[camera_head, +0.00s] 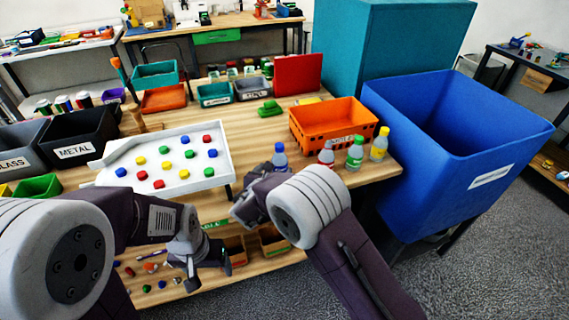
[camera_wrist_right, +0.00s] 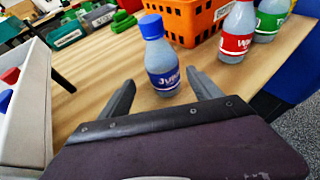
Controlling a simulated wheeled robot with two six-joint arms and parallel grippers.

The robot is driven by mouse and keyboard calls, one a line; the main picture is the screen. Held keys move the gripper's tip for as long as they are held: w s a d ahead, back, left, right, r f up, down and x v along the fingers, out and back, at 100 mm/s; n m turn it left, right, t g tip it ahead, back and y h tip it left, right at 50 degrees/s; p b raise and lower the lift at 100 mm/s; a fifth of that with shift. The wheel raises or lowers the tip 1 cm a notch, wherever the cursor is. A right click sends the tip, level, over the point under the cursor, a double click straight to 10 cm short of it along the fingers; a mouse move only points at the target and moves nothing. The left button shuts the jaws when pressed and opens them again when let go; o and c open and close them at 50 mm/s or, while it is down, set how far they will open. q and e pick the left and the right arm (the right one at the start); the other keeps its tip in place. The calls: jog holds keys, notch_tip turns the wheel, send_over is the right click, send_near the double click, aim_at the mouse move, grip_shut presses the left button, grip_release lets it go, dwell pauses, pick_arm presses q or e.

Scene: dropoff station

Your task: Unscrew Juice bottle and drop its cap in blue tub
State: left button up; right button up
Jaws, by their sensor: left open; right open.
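The Juice bottle (camera_wrist_right: 161,62) stands upright on the table with its blue cap (camera_wrist_right: 151,26) on, and its blue label faces the right wrist view. In the head view the bottle (camera_head: 279,158) is just beyond my right gripper (camera_head: 246,187). My right gripper (camera_wrist_right: 165,92) is open in the wrist view, its fingers pointing towards the bottle, one on each side of its lower part. My left gripper (camera_head: 190,274) is open and empty, low in front of the table. The large blue tub (camera_head: 483,122) stands at the right of the table.
Red (camera_head: 326,156), green (camera_head: 355,155) and yellow-labelled (camera_head: 379,145) bottles stand right of the Juice bottle. An orange crate (camera_head: 333,121) is behind them. A white tray (camera_head: 192,180) with coloured cubes is on the left.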

aim_at(276, 168)
jog(key=shift+w+a+f, duration=0.1)
jog(key=shift+w+a, duration=0.1)
jog(key=shift+w+d, duration=0.1)
jog(key=shift+w, duration=0.1)
jog(key=shift+x, duration=0.95)
jog(key=shift+w+d+f, duration=0.25)
jog(key=shift+w+d, duration=0.05)
jog(key=shift+w, duration=0.25)
jog(key=x, duration=0.2)
jog(key=p+x, duration=0.1)
jog(key=shift+w+d, duration=0.3)
jog(key=shift+d, duration=0.2)
jog(key=shift+w+f, duration=0.3)
jog(key=shift+w, duration=0.15)
jog(key=shift+s+r, duration=0.1)
jog(key=c, duration=1.4)
jog(key=shift+r, duration=0.5)
notch_tip(276, 168, up, 3)
jog(key=shift+r, duration=0.15)
jog(key=s+d+r, duration=0.1)
jog(key=s+r, duration=0.2)
jog(key=s, duration=0.2)
jog(key=s+d+r+b, duration=0.1)
jog(key=s+d+r, duration=0.1)
jog(key=s, duration=0.4)
jog(key=shift+d+r, duration=0.35)
jog(key=shift+r, duration=0.5)
jog(key=o, duration=0.7)
grip_shut()
